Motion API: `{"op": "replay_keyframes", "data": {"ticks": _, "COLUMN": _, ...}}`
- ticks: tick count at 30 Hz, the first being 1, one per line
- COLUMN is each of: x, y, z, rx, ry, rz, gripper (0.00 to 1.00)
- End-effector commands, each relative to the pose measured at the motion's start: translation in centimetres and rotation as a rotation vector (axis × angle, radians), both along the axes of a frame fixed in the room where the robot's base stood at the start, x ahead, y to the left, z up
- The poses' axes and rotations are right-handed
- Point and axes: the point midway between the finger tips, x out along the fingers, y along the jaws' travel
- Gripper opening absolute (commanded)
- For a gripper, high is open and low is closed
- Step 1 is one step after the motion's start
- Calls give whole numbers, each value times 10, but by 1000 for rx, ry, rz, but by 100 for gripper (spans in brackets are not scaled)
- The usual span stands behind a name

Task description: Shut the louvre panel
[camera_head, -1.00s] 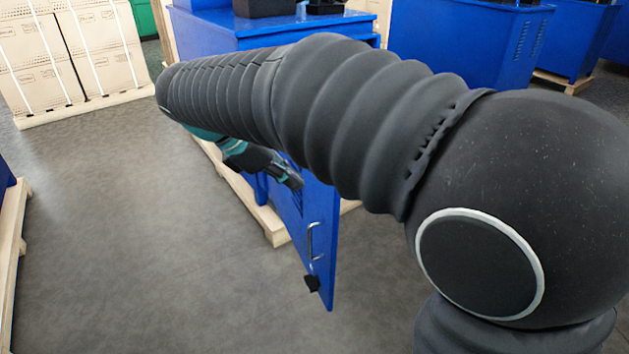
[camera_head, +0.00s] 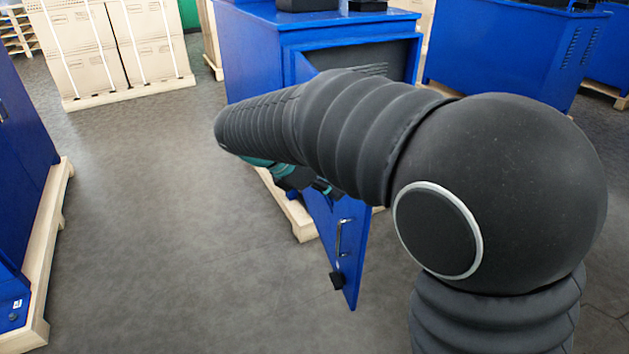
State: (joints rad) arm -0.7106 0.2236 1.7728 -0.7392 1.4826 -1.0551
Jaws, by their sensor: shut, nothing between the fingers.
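The louvre panel (camera_head: 344,262) is a blue door standing open from the front of a blue cabinet (camera_head: 245,55), swung out toward me. It has a metal bar handle (camera_head: 339,238) and a black block (camera_head: 336,281) low on its free edge. My arm crosses in front and hides much of its upper part. My gripper (camera_head: 325,187), shut and empty, is partly visible beneath my arm, close to the panel's left face above the handle. I cannot tell whether it touches the panel. The cabinet's dark opening shows above my arm.
The cabinet stands on a wooden pallet (camera_head: 302,228). Another blue cabinet on a pallet (camera_head: 48,225) stands at the left edge. Strapped cartons (camera_head: 90,60) stand at the back left. More blue cabinets (camera_head: 500,50) stand at the back right. The grey floor between is clear.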

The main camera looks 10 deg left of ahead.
Motion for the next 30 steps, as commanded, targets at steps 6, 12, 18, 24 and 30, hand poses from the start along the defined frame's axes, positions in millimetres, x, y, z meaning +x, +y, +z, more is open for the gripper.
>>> {"op": "replay_keyframes", "data": {"ticks": 6, "x": 10, "y": -25, "z": 3, "rx": 2, "ry": -4, "rz": -3, "gripper": 0}}
{"op": "replay_keyframes", "data": {"ticks": 12, "x": 13, "y": -31, "z": 3, "rx": 3, "ry": -4, "rz": 0, "gripper": 0}}
{"op": "replay_keyframes", "data": {"ticks": 18, "x": 13, "y": -32, "z": 3, "rx": 3, "ry": -4, "rz": 0, "gripper": 0}}
{"op": "replay_keyframes", "data": {"ticks": 24, "x": 13, "y": -35, "z": 3, "rx": 2, "ry": -2, "rz": 7, "gripper": 0}}
{"op": "replay_keyframes", "data": {"ticks": 30, "x": 15, "y": -55, "z": 4, "rx": 2, "ry": -4, "rz": 66, "gripper": 0}}
